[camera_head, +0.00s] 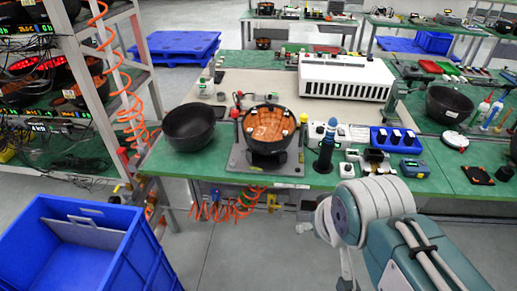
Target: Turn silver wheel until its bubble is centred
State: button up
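I cannot pick out the silver wheel or its bubble for certain at this size. A black bowl-shaped fixture with an orange inside (268,128) stands on a grey base plate (236,160) near the front edge of the green bench (190,163). Small pale knobs show around the bowl's rim. My white and teal arm comes in from the lower right. What seems to be my gripper (322,222) is in front of and below the bench edge, apart from the fixture. It is partly hidden by my arm, and its fingers cannot be made out.
A black bowl (189,127) stands left of the fixture. A blue crate (70,240) is at lower left. Orange coiled hoses hang below the bench.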

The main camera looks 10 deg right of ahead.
aim_at(234, 163)
jog(key=i+j, duration=0.25)
jog(key=i, duration=0.15)
jog(key=i+j+u, duration=0.1)
jog(key=i+j, duration=0.15)
jog(key=i, duration=0.15)
